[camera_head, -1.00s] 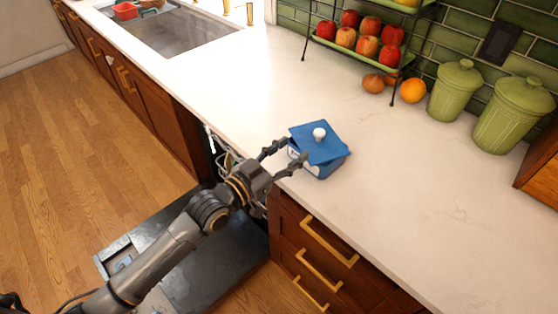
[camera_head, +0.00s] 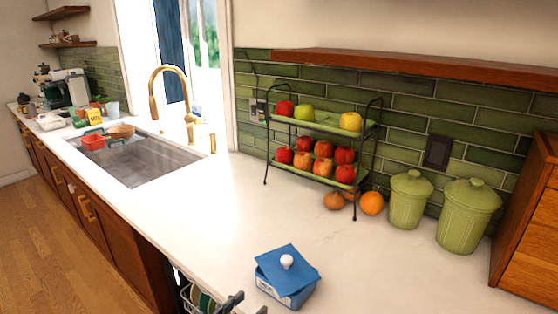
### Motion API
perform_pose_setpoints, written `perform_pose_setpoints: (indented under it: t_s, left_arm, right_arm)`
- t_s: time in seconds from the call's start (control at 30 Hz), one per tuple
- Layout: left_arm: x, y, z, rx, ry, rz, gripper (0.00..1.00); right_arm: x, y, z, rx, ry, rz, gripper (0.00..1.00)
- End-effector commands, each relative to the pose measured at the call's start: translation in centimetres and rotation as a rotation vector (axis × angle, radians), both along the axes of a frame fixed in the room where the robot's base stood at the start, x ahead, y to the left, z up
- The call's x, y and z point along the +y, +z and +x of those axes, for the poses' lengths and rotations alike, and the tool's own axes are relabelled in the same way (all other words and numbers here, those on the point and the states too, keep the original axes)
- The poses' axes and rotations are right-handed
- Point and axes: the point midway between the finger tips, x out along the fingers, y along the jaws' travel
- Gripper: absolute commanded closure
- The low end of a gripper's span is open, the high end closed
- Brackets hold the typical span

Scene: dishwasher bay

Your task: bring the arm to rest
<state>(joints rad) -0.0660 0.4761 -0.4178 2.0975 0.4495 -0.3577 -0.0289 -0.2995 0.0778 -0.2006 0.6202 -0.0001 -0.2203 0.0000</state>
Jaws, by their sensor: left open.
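My left gripper (camera_head: 247,305) shows only by its dark fingertips at the bottom edge of the head view. It is open and empty. The tips are just left of and in front of a blue box (camera_head: 296,299) on the white counter, apart from it as far as I can see. The box's blue lid (camera_head: 277,264) has a white knob and sits turned askew. The rest of my left arm is below the picture. My right gripper is not in view.
Plates stand in the open dishwasher rack (camera_head: 187,293) below the counter edge. A two-tier fruit stand (camera_head: 318,181), an orange (camera_head: 371,203) and green canisters (camera_head: 468,216) line the back. A sink (camera_head: 145,160) lies left. The middle of the white counter (camera_head: 260,205) is clear.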

Motion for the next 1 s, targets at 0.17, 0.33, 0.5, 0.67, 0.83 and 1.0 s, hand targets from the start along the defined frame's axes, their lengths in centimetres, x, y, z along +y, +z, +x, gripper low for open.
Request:
perform_pose_setpoints:
  t_s: [0.17, 0.33, 0.5, 0.67, 0.83, 1.0]
  left_arm:
    - [1.9, -6.3, -5.3, 0.302, 0.095, 0.159, 0.51]
    - [5.5, -10.5, -11.0, 0.57, 0.203, 0.292, 0.51]
    - [8.5, -12.9, -16.1, 0.778, 0.29, 0.374, 0.51]
    - [10.8, -14.0, -20.5, 0.942, 0.359, 0.43, 0.51]
    - [12.3, -15.7, -23.4, 1.066, 0.406, 0.469, 0.51]
    - [12.1, -20.0, -22.4, 1.078, 0.398, 0.474, 0.51]
  right_arm:
    - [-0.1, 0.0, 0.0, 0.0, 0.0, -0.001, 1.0]
    - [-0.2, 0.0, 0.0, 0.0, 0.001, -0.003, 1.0]
    - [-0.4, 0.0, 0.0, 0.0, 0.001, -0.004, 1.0]
    - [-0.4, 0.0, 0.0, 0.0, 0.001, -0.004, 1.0]
    - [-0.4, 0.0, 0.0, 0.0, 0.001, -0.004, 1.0]
    - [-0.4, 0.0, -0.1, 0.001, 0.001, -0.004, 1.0]
